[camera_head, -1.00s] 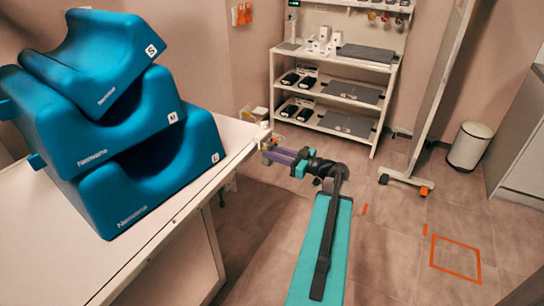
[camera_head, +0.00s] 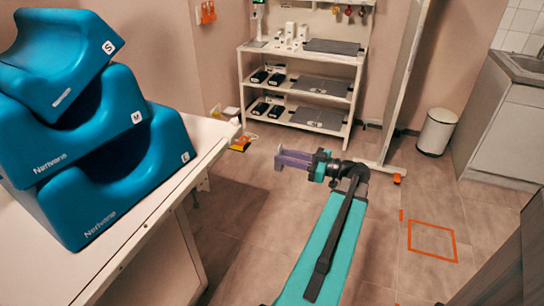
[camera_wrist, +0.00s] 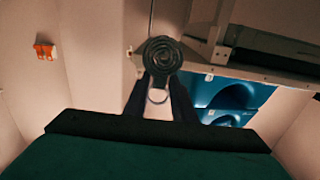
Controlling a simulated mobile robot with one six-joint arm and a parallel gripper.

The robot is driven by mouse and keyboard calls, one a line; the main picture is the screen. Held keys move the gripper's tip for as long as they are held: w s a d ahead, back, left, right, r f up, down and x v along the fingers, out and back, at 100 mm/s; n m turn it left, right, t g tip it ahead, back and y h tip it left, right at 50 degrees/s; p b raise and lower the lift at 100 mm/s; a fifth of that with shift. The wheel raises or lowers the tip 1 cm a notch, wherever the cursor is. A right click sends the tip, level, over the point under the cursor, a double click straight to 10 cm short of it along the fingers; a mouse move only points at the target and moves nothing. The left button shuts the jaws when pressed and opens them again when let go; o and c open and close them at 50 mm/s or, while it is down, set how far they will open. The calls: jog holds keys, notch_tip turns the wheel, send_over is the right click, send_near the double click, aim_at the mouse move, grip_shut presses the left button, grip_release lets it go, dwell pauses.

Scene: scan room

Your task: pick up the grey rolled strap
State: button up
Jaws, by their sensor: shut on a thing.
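The grey rolled strap (camera_wrist: 163,54) shows in the wrist view as a dark spiral roll with a ring hanging just under it. My gripper (camera_wrist: 163,86) is shut on it, with a dark finger on each side. In the head view, the purple fingers of my gripper (camera_head: 292,159) are out over the floor, clear of the white table. The strap cannot be made out at the fingers in that view.
Blue stacked cushions (camera_head: 85,130) stand on the white table (camera_head: 150,215) at left. A white shelf unit (camera_head: 300,55) with boxes and flat grey pads stands behind. A white bin (camera_head: 437,132) is at right. Open floor shows an orange taped square (camera_head: 432,241).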

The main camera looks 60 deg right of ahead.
jog(key=shift+v, duration=1.35)
